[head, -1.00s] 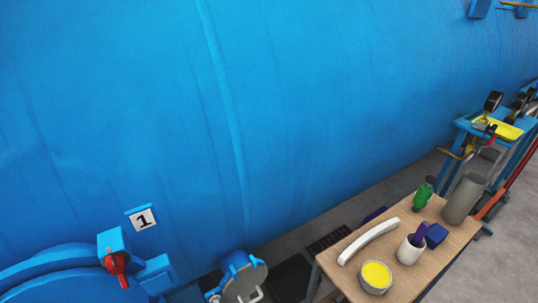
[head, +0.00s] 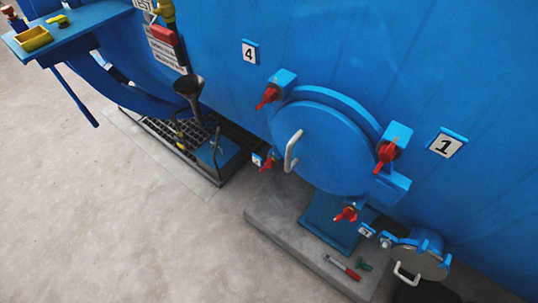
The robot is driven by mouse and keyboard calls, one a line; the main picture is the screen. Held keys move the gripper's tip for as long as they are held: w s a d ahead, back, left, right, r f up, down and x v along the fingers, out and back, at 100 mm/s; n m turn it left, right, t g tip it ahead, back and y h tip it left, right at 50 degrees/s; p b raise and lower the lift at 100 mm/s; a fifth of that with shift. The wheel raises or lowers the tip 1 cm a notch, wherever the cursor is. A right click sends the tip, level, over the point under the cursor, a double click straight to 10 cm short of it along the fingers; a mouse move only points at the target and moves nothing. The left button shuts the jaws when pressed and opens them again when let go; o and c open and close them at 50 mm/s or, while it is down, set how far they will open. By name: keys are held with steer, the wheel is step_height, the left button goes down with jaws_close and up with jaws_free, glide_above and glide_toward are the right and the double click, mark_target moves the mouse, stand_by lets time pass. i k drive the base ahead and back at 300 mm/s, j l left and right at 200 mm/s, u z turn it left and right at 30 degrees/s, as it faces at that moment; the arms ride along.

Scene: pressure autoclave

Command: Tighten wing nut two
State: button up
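The round blue door (head: 325,145) is at the middle right of the head view, with a pale curved handle (head: 292,152). Red wing nuts sit around its rim: one beside the "1" plate (head: 387,153), one below the "4" plate (head: 267,97), one at lower left (head: 269,161) and one at the bottom (head: 346,214). A small plate (head: 366,230) is next to the bottom nut and another (head: 257,160) is next to the lower-left nut; their digits are too small to read surely. How tight the nuts are cannot be told. My gripper is not in view.
A smaller round hatch (head: 418,263) with a handle is at lower right. A blue stand (head: 78,26) is at upper left. The floor (head: 110,210) at lower left is clear.

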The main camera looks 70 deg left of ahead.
mark_target(270, 163)
steer(key=u, duration=1.5)
steer(key=k+l+z, duration=0.2)
steer(key=z, duration=0.25)
